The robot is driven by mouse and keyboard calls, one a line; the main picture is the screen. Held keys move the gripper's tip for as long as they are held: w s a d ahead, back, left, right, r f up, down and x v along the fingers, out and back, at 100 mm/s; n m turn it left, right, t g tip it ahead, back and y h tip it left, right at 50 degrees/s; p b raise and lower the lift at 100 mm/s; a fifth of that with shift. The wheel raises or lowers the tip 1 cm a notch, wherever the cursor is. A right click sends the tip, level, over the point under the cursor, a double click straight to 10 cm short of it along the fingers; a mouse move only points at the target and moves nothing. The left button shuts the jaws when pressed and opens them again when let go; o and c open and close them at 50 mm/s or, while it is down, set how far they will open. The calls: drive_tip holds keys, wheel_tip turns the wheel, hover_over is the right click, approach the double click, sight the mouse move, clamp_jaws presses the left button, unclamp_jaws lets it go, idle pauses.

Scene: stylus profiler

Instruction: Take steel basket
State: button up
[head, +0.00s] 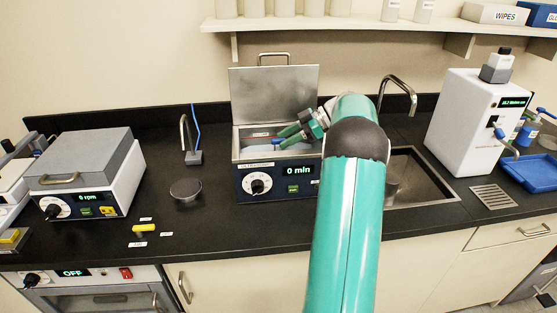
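The bath unit (246,184) stands at the middle of the bench with its steel lid (273,95) raised at the back. Its dial and a display reading 0 min face front. My gripper (285,140) is over the right part of the open tank (245,153), its fingers pointing left and down. A small blue part shows at the fingertips; I cannot tell whether it is a finger pad or a handle. I cannot make out the steel basket clearly; the tank's inside is small and partly hidden by my gripper and arm. Whether the fingers are open is unclear.
A sink (415,165) with a tap (398,88) lies to the right, partly behind my arm. A white instrument (462,125) stands farther right. A lidded unit reading 0 rpm (85,172) stands left. A black disc (186,190) and yellow item (144,228) lie on the bench.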

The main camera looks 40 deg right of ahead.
drive_tip(key=shift+w+a+f, duration=0.2)
drive_tip(key=shift+a+f, duration=0.05)
drive_tip(key=shift+a, duration=0.05)
clamp_jaws()
drive_tip(key=shift+r, duration=0.15)
wheel_tip(320, 180, up, 18)
idle(0.6)
drive_tip(key=c, duration=0.6)
unclamp_jaws()
clamp_jaws()
